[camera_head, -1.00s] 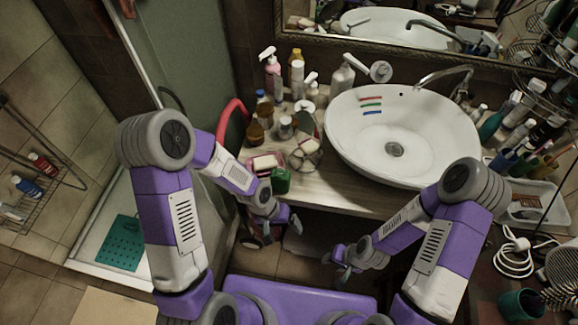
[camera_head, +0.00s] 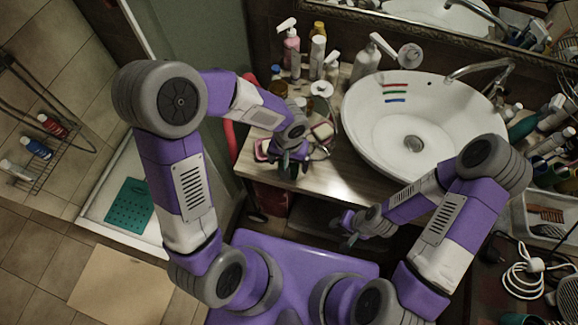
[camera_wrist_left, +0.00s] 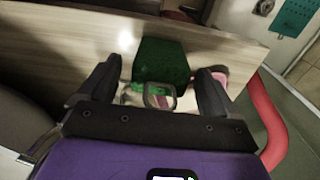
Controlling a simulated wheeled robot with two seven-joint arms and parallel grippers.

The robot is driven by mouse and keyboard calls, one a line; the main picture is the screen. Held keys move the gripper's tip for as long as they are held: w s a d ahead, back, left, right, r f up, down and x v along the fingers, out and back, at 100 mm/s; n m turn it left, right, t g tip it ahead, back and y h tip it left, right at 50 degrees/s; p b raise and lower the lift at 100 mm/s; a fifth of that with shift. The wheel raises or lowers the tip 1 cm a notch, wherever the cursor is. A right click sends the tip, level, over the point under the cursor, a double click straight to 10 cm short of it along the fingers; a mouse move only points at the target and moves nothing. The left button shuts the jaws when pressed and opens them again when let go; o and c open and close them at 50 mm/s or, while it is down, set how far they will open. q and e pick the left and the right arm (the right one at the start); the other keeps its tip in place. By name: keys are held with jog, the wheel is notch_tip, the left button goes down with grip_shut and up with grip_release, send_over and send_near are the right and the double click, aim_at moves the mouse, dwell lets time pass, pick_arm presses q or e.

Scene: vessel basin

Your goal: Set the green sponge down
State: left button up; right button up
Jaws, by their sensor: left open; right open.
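The green sponge (camera_wrist_left: 161,62) shows in the left wrist view against the wooden counter, ahead of and between the fingers of my left gripper (camera_wrist_left: 157,88). The fingers are open, with a gap on either side of the sponge. In the head view my left gripper (camera_head: 291,160) is over the counter's front left corner and hides most of the sponge. My right gripper (camera_head: 350,228) is open and empty in front of the counter, below the basin.
The white basin (camera_head: 420,130) fills the counter's middle. Bottles, including a pink pump bottle (camera_head: 291,50), crowd the back left. A red rail (camera_wrist_left: 270,122) runs close beside my left gripper. The wooden counter (camera_head: 350,180) has bare room in front of the basin.

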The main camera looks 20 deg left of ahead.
pick_arm(q)
jog(key=shift+f, duration=0.55)
jog(key=shift+r, duration=0.1)
jog(key=c, duration=1.1)
